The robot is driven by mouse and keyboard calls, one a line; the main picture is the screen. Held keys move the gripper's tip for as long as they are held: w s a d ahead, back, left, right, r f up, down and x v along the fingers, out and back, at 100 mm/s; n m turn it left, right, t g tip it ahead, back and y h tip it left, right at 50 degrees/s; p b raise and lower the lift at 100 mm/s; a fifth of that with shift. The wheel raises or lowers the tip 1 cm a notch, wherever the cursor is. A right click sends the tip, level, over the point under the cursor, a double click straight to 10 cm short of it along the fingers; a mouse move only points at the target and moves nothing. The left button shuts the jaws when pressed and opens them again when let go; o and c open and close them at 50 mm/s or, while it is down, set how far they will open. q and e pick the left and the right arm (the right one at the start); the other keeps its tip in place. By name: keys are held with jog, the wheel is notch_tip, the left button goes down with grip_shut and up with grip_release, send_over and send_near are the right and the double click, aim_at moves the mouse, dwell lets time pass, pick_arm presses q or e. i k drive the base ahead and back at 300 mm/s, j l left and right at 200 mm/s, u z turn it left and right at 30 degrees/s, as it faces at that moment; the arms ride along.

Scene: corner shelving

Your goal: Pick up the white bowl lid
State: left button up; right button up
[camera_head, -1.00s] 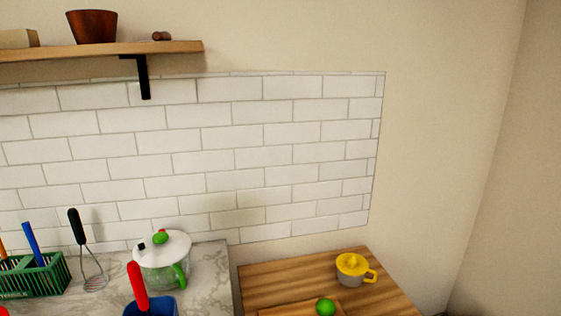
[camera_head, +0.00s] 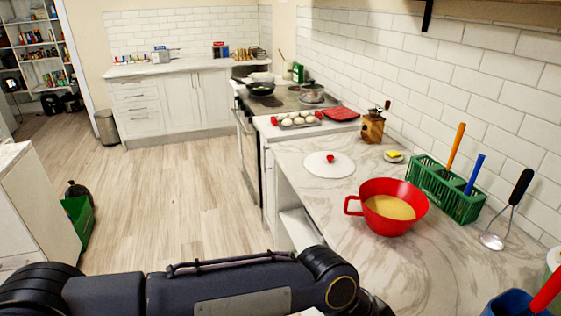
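The white lid (camera_head: 315,168), a flat round disc with a small red knob, lies on the marble counter. It is behind and to the left of the red bowl (camera_head: 379,219), which has a handle and holds something yellowish. My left arm crosses the bottom of the view from the left, in front of the counter and well short of the lid. Its far end runs out of the bottom edge, and I cannot see the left gripper's fingers. My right gripper is not in view.
A baking tray (camera_head: 298,121) lies beyond the lid. A blue container (camera_head: 508,304) is at the lower right. Counter around the lid is clear.

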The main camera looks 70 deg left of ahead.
aim_at(327, 164)
jog(key=u, duration=1.95)
jog(key=i+j+z, duration=0.2)
jog(key=z, duration=0.25)
jog(key=i+j+z, duration=0.25)
jog(key=z, duration=0.25)
jog(key=i+j+z, duration=0.1)
jog(key=j, duration=0.25)
jog(key=i+j, duration=0.2)
jog(key=j, duration=0.2)
jog(key=i+j+z, duration=0.15)
jog(key=j, duration=0.25)
jog(key=i+j+z, duration=0.1)
jog(key=j, duration=0.25)
jog(key=i+j, duration=0.15)
jog(key=j, duration=0.3)
jog(key=i+j+z, duration=0.15)
jog(key=j, duration=0.25)
jog(key=i+j, duration=0.1)
jog(key=j, duration=0.35)
jog(key=i+j, duration=0.1)
jog(key=j, duration=0.3)
jog(key=i+j, duration=0.1)
jog(key=j, duration=0.35)
jog(key=i+j, duration=0.1)
jog(key=j, duration=0.35)
jog(key=i+j, duration=0.1)
jog(key=j, duration=0.3)
